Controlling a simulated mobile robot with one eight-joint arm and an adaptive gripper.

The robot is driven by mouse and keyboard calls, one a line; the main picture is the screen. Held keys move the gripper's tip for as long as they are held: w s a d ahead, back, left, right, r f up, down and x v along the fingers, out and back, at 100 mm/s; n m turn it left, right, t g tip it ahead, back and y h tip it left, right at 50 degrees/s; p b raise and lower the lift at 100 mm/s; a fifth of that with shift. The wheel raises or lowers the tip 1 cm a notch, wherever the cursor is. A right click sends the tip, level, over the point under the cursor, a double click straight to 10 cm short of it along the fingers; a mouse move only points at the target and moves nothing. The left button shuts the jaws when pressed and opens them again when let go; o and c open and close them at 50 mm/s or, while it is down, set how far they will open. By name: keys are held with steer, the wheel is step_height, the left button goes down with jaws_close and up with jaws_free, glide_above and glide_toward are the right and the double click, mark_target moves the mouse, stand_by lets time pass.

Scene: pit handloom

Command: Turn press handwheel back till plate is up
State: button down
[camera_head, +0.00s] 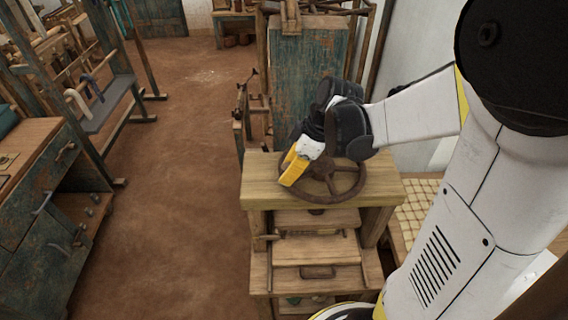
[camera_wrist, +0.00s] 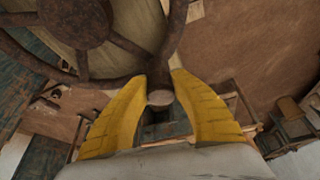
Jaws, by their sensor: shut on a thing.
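The press handwheel (camera_head: 346,183), a brown spoked wheel, lies flat above the wooden top beam (camera_head: 262,185) of the press. In the wrist view its hub (camera_wrist: 75,18), spokes and rim (camera_wrist: 110,80) fill the upper left. My gripper (camera_head: 290,172), with yellow fingers, is at the wheel's left side in the head view. In the wrist view my gripper (camera_wrist: 162,78) has its fingertips closed about the rim, near a round knob-like end (camera_wrist: 160,98). Below the beam is a wooden plate (camera_head: 317,220), with a board with a handle (camera_head: 318,250) under it. My wrist hides part of the wheel's far side.
A worn blue-green wooden post (camera_head: 305,85) stands behind the press. A workbench with drawers (camera_head: 40,190) and a rack (camera_head: 105,105) stand at the left. The brown floor (camera_head: 185,200) between them and the press is clear. A gridded tray (camera_head: 415,208) is at the press's right.

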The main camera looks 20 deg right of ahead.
mark_target(298, 191)
steer(key=shift+s+d+n+g+y, duration=0.15)
steer(key=shift+s+n+g, duration=0.1)
steer(key=shift+s+n, duration=0.4)
steer(key=shift+s+d+n+g+y, duration=0.1)
steer(key=shift+s+d+n+g, duration=0.1)
steer(key=shift+s+n, duration=0.5)
steer(key=shift+s+d+n+g+y, duration=0.15)
steer(key=shift+s+n+g, duration=0.1)
steer(key=shift+s+n, duration=0.4)
steer(key=c, duration=1.1)
jaws_free()
steer(key=shift+o, duration=0.2)
steer(key=v, duration=1.2)
steer(key=shift+a, duration=0.15)
